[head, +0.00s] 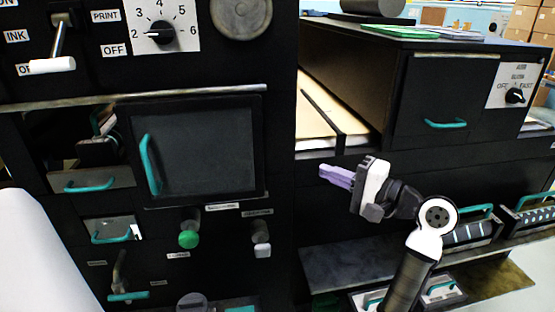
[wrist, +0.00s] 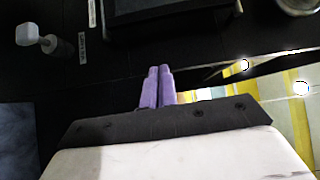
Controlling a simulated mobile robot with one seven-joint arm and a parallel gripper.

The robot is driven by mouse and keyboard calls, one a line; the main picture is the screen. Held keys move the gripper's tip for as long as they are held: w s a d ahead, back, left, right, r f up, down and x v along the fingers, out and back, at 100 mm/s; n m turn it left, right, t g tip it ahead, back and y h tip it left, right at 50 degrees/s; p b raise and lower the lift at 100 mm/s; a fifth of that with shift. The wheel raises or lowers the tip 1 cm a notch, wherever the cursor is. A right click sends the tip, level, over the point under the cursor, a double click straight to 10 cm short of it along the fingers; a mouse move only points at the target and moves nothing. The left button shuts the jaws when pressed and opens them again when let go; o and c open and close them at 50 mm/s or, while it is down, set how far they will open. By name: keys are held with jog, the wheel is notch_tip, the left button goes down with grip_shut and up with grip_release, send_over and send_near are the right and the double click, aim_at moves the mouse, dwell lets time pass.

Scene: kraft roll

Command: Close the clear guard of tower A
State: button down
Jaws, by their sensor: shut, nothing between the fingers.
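A dark, smoky panel with a teal handle on its left side (head: 205,150) is on the front of the black machine in the head view. It may be the clear guard, but I see no tower A label. I cannot tell whether it stands open or closed. My gripper (head: 324,174) is right of this panel and apart from it, fingers pointing left. In the wrist view its two purple fingers (wrist: 159,72) are together and empty. The dark edge at the top of the wrist view may be the panel's lower frame.
A green knob (head: 189,239) and a white-capped knob (head: 261,248) sit below the panel. Teal-handled drawers (head: 90,182) are at the left. A black cabinet (head: 440,105) and a low ledge (head: 340,265) are at the right. A white roll (head: 40,255) fills the lower left.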

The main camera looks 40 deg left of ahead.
jog(key=s+a+p, duration=0.3)
jog(key=s+a, duration=0.1)
jog(key=a, duration=0.7)
jog(key=shift+a+f+g, duration=0.2)
jog(key=shift+a+g, duration=0.1)
